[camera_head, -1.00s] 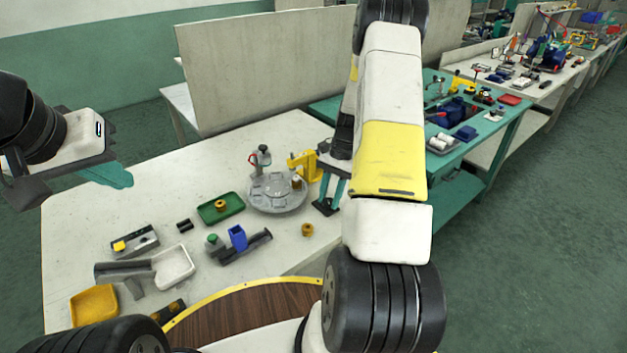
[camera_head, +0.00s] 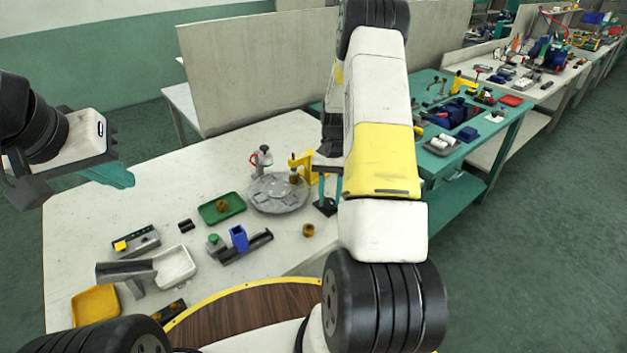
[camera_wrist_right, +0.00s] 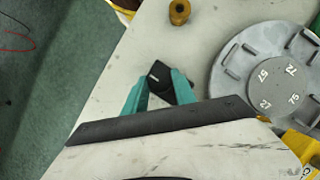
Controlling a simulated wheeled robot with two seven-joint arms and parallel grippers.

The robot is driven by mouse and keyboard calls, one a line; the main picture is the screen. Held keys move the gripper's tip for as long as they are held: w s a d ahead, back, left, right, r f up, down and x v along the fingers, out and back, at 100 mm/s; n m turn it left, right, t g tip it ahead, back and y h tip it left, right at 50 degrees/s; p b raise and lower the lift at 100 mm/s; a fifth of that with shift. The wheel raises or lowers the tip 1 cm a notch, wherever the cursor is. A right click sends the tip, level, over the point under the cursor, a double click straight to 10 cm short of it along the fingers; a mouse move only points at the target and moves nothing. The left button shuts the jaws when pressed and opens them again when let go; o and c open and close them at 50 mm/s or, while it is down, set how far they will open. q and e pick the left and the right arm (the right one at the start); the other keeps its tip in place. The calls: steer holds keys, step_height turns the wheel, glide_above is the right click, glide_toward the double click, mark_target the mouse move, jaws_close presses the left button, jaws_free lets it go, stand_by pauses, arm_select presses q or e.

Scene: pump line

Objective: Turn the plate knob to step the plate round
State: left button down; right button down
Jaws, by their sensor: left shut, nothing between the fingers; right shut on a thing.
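The plate knob (camera_wrist_right: 160,74) is a small black block with a white mark. In the right wrist view it sits between the teal fingers of my right gripper (camera_wrist_right: 160,92), which is shut on it. In the head view the knob (camera_head: 326,207) shows just below my right gripper (camera_head: 329,194), partly hidden by my arm. The round grey plate (camera_wrist_right: 240,70) lies beside the knob, with raised slots and numbers on its centre. It also shows in the head view (camera_head: 278,205). My left gripper (camera_head: 112,176) is shut and empty above the table's left side.
A yellow bracket (camera_head: 306,163) stands behind the plate. A grey post with a red handle (camera_head: 262,156) is beyond it. A brass-coloured ring (camera_head: 308,230) lies in front. A green tray (camera_head: 221,208), a blue block (camera_head: 238,237) and a yellow tray (camera_head: 95,304) are further left.

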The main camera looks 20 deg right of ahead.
steer(key=c, duration=1)
jaws_free()
steer(key=shift+c, duration=0.2)
steer(key=v, duration=0.7)
steer(key=shift+w+r, duration=0.15)
steer(key=shift+r, duration=0.25)
